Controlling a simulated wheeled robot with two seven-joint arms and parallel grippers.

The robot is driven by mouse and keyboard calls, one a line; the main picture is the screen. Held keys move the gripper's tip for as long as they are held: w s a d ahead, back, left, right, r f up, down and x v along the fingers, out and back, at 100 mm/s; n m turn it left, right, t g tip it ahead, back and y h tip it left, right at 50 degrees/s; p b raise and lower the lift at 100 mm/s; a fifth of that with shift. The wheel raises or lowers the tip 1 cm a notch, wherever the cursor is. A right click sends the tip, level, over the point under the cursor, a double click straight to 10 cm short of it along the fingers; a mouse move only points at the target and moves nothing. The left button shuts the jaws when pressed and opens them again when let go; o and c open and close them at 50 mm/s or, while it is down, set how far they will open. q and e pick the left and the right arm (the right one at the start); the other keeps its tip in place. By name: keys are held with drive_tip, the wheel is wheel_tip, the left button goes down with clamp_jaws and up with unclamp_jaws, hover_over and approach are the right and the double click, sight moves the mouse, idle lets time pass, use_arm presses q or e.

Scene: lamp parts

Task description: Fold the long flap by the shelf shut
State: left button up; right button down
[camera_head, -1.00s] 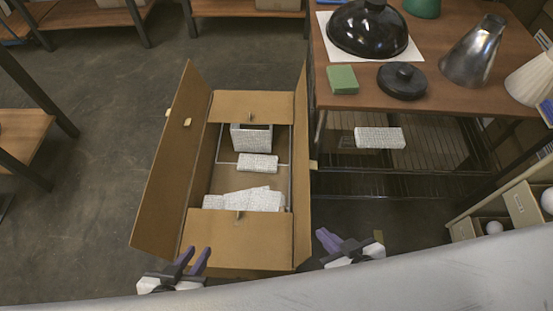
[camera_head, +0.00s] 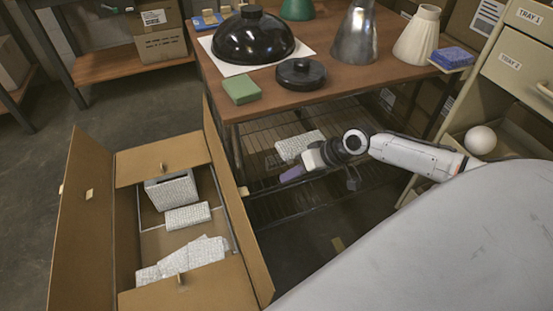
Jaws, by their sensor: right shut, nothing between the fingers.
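The open cardboard carton (camera_head: 122,215) stands on the floor at the lower left. Its long flap by the shelf (camera_head: 236,210) stands up steeply along the carton's right side. The opposite long flap (camera_head: 82,225) leans outward on the left. The two short flaps, far (camera_head: 160,160) and near (camera_head: 190,286), lie across the ends. White speckled packing pieces (camera_head: 188,216) show inside between them. My right gripper (camera_head: 286,175) is shut and empty, its purple fingers pointing left toward the shelf-side flap, apart from it on its outer side. My left gripper is out of view.
The wooden table (camera_head: 345,85) has a black dome (camera_head: 252,38), a black round part (camera_head: 300,74) and a green block (camera_head: 241,90) on top. A white speckled block (camera_head: 298,146) lies on the wire shelf (camera_head: 262,165) below, close to my right gripper. A drawer cabinet (camera_head: 510,75) stands at right.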

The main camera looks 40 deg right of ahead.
drive_tip(key=w+a+f+b, duration=0.2)
drive_tip(key=w+a+f, duration=0.3)
drive_tip(key=a+f, duration=0.1)
drive_tip(key=shift+w+a, duration=0.2)
drive_tip(key=shift+a, duration=0.45)
